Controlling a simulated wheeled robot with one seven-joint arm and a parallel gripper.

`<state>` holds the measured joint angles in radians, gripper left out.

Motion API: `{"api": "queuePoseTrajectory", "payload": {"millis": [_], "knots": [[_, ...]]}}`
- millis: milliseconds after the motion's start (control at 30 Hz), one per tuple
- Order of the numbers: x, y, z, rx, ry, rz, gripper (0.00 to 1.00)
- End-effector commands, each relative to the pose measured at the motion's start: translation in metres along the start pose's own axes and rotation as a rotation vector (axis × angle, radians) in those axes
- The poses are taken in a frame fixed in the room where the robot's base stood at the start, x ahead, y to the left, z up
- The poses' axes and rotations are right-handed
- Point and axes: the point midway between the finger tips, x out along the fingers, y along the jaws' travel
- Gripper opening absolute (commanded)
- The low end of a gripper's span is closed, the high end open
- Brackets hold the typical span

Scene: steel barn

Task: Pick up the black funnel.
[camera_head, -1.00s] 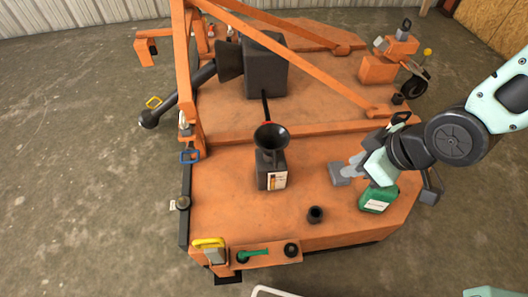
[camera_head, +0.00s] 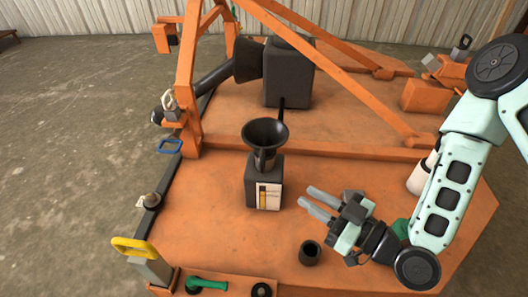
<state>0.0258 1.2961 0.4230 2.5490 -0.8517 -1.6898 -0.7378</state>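The black funnel (camera_head: 265,138) stands wide mouth up on top of a dark box-shaped container (camera_head: 251,185) with a white and yellow label. Its lower end meets the container's top; whether it goes inside is hidden. My gripper (camera_head: 309,198) is to the right of the container and lower than the funnel in the picture. Its two grey fingers point left toward the container, with a gap between them and nothing held. The fingers appear apart from both container and funnel.
The orange deck (camera_head: 215,230) is clear left of the container. A small black cup (camera_head: 310,253) stands below my gripper. A green item (camera_head: 401,229) is partly hidden behind my arm. Orange diagonal bars (camera_head: 330,75) and a large dark block (camera_head: 289,75) rise behind the funnel.

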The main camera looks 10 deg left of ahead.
Motion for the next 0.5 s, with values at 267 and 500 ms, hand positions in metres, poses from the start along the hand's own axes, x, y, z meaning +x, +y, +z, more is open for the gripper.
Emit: {"api": "queuePoseTrajectory", "payload": {"millis": [267, 500], "knots": [[0.050, -0.001, 0.003, -0.004, 0.003, -0.004, 0.22], [0.096, -0.001, 0.002, -0.002, 0.001, -0.002, 0.22]]}}
